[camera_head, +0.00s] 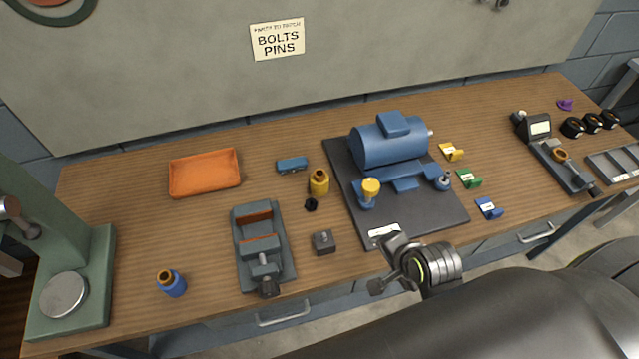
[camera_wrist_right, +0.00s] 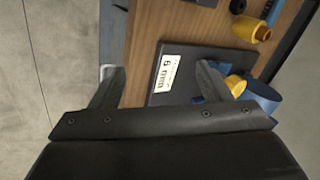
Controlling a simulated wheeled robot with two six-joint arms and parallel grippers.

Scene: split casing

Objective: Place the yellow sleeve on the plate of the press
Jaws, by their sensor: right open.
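The yellow sleeve (camera_head: 319,182) stands upright on the wooden bench, left of the dark mat. It also shows at the top right of the right wrist view (camera_wrist_right: 252,28). The green press (camera_head: 78,270) stands at the far left of the bench, with a round metal plate (camera_head: 63,295) low on its base. The plate's visible top is bare. My right gripper (camera_head: 384,265) is over the bench's front edge, near the mat's front corner and well away from the sleeve. In its wrist view (camera_wrist_right: 160,88) the fingers are wide apart with nothing held. My left gripper is not in view.
A blue motor (camera_head: 390,142) and a yellow-topped post (camera_head: 370,190) stand on the mat (camera_head: 430,215). A vise (camera_head: 263,250), a blue sleeve (camera_head: 172,284), an orange tray (camera_head: 204,173) and a grey block (camera_head: 323,242) are on the left half. Bare wood lies between the tray and press.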

